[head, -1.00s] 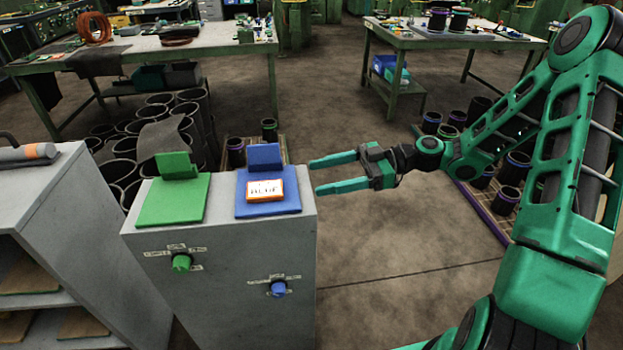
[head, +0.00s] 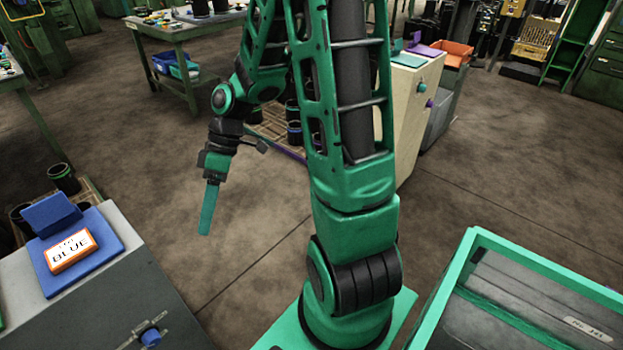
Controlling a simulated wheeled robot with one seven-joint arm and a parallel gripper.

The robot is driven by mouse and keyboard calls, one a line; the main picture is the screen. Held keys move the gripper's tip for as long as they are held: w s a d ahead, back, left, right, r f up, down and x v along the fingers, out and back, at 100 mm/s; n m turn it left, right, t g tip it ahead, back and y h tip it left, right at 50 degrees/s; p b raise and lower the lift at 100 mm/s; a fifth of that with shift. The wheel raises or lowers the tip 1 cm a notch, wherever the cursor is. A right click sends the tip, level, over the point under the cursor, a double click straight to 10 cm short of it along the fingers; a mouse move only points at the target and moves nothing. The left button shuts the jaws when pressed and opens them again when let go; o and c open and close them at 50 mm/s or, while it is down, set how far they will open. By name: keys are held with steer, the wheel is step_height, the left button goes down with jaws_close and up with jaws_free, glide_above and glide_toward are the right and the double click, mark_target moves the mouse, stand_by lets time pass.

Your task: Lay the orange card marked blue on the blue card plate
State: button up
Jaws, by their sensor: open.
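The orange card (head: 70,251) has a white face with the word BLUE on it. It lies flat on the blue card plate (head: 108,240), in front of the plate's raised blue block, on top of a grey cabinet at the lower left of the head view. My gripper (head: 207,220) hangs over the floor to the right of the cabinet, fingers pointing down in the picture. It is open and empty, clear of the card and plate. I see it edge-on, so one finger hides the other.
The grey cabinet (head: 150,290) has a blue knob (head: 150,337) on its front. A green-framed case (head: 530,310) stands at the lower right. A pale cabinet (head: 402,100) stands behind my arm. A worktable (head: 185,30) stands at the back left. Open floor lies between them.

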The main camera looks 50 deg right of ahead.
steer(key=s+d+r+m+h, duration=0.3)
steer(key=s+d+r+m, duration=0.2)
steer(key=s+d+m, duration=0.2)
steer(key=s+d+r+m+h, duration=0.3)
steer(key=s+d+r+m, duration=0.2)
steer(key=s+d+m, duration=0.3)
steer(key=s, duration=0.4)
steer(key=shift+m+t, duration=0.4)
